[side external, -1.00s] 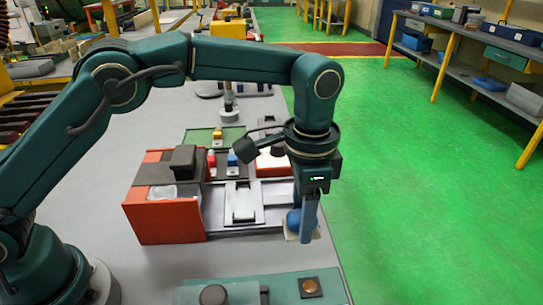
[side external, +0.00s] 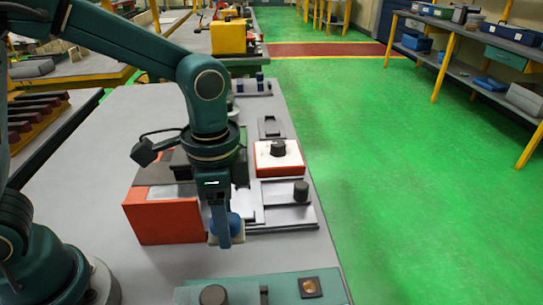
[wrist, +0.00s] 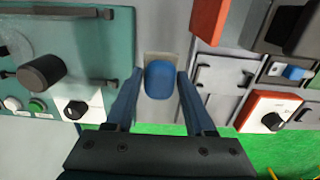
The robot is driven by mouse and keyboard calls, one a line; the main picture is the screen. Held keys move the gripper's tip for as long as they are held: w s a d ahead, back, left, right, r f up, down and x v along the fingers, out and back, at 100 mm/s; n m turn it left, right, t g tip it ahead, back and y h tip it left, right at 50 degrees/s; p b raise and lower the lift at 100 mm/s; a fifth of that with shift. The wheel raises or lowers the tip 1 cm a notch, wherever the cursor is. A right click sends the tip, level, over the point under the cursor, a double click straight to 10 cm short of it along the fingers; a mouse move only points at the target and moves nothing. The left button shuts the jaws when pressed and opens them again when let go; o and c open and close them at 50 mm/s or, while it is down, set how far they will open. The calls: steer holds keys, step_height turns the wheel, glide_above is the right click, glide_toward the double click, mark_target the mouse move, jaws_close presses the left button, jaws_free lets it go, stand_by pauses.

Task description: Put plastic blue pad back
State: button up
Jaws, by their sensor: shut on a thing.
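The blue plastic pad (wrist: 159,82) is between the two fingers of my gripper (wrist: 160,76) in the wrist view, with a beige plate (wrist: 160,57) next to it. In the side view the rounded blue pad (side external: 236,224) shows partly behind the fingers of my gripper (side external: 221,238). My gripper is shut on the pad, fingers pointing down, in front of the right end of the orange-red box. I cannot tell whether the pad or plate touches the table.
The orange-red box (side external: 160,217) stands just left of my gripper. A grey fixture plate (side external: 290,217) and a white-topped red box (side external: 279,158) lie to the right. A teal control panel (side external: 280,290) with knobs is in front. Bare grey table (side external: 100,215) lies left.

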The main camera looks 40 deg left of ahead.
mark_target(232, 262)
step_height(232, 262, down, 8)
steer(key=shift+r, duration=0.25)
steer(key=o, duration=1)
steer(key=shift+f, duration=0.15)
